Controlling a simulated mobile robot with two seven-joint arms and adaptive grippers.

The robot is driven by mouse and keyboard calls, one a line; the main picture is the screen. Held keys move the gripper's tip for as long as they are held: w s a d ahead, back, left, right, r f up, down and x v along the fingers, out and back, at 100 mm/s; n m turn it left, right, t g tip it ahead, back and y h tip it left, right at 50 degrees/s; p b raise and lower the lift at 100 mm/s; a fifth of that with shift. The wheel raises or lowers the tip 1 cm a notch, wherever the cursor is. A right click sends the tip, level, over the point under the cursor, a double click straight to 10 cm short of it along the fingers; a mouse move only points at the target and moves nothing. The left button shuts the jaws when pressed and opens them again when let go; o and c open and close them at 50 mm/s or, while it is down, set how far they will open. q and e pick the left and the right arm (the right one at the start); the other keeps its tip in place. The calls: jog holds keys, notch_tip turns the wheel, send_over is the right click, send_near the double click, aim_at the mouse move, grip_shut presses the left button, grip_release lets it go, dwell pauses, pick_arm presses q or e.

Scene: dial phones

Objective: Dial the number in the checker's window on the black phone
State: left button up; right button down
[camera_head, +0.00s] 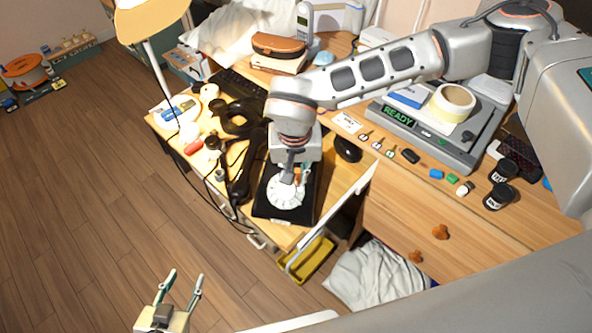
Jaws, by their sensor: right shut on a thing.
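The black phone (268,207) lies on the wooden desk with its round white dial (285,193) facing up. My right gripper (290,178) points down at the upper part of the dial. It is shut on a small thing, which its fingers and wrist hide. I cannot tell whether it touches the dial. The grey checker (455,150) stands on the right part of the desk. Its window (398,117) shows READY in green letters; I can read no number there. My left gripper (185,283) is open and empty above the floor at the bottom left.
A black handset (240,186) and cords lie left of the phone. A tape roll (452,103) sits on the checker. A lamp (150,18) leans over the desk's left. Floor at left is mostly clear.

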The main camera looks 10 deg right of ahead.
pick_arm(q)
jog(key=shift+s+f, duration=0.1)
pick_arm(e)
jog(key=shift+s+f, duration=0.1)
jog(key=shift+s, duration=0.1)
pick_arm(q)
jog(key=shift+s+f, duration=0.1)
jog(key=shift+s, duration=0.35)
pick_arm(e)
jog(key=shift+s+d+f, duration=0.1)
jog(key=shift+s+f, duration=0.05)
jog(key=shift+s, duration=0.25)
pick_arm(q)
jog(key=shift+w, duration=0.1)
pick_arm(e)
jog(key=shift+s+a+f+p, duration=0.2)
jog(key=shift+s+f+p, duration=0.05)
jog(key=shift+s+p, duration=0.25)
pick_arm(q)
jog(key=shift+w+r, duration=0.65)
jog(key=shift+r, duration=0.1)
jog(key=shift+s+f, duration=0.1)
